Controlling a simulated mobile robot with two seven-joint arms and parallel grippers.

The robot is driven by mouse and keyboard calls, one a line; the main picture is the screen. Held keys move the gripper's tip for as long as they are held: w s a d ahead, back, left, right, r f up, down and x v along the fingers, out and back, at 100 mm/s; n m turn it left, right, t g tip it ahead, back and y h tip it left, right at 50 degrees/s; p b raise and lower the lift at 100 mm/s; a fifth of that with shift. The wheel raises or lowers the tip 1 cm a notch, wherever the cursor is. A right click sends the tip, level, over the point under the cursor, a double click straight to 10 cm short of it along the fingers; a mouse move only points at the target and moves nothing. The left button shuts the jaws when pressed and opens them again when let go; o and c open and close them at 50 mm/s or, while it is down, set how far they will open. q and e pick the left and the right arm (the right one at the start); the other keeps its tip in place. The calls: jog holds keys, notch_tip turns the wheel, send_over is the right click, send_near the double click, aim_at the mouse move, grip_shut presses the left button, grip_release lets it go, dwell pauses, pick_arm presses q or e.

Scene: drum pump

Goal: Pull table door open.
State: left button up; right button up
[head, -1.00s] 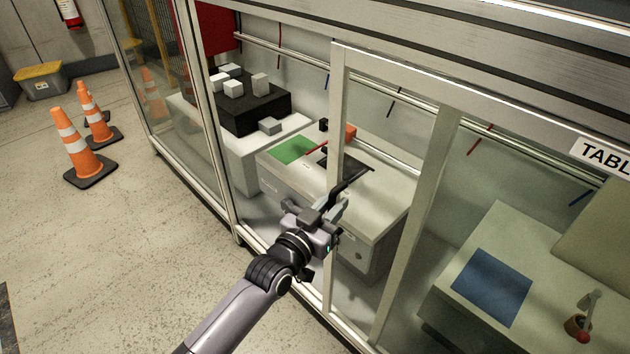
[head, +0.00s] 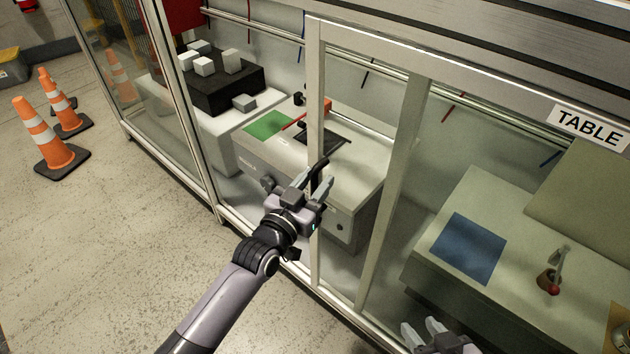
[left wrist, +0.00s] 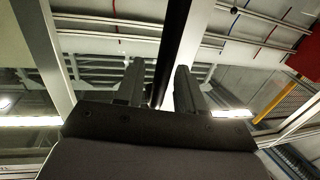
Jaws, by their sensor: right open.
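The table door is a glazed panel with a pale metal frame (head: 316,120), under the "TABLE" sign (head: 588,126). A black bar handle (head: 318,172) is on its upright. My left gripper (head: 313,184) is at this handle, fingers apart. In the left wrist view the dark handle bar (left wrist: 172,45) runs between the two separated fingers of my left gripper (left wrist: 158,85); I cannot tell whether either finger touches it. My right gripper (head: 423,330) is open and empty at the bottom edge of the head view, in front of the glass.
Behind the glass stand a counter with a green mat (head: 268,125), a black block with grey cubes (head: 225,90), and a table with a blue mat (head: 468,248). Orange cones (head: 48,138) stand on the floor at left. The floor in front is clear.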

pick_arm(q)
jog(key=p+v, duration=0.1)
jog(key=v, duration=0.4)
jog(key=shift+s+a, duration=0.2)
jog(key=shift+s, duration=0.05)
jog(key=shift+s+a, duration=0.3)
jog(key=shift+s, duration=0.3)
jog(key=s+a+f+n+g+y+p, duration=0.1)
jog(key=s+a+f+g+y+p, duration=0.1)
jog(key=s+a, duration=0.6)
jog(key=s+a+f+n+g+y+p, duration=0.2)
jog(key=s+a+f+g+y+p, duration=0.1)
jog(key=s+a+p, duration=0.4)
jog(key=s+a+y, duration=0.1)
jog(key=s, duration=0.2)
jog(key=shift+s, duration=0.4)
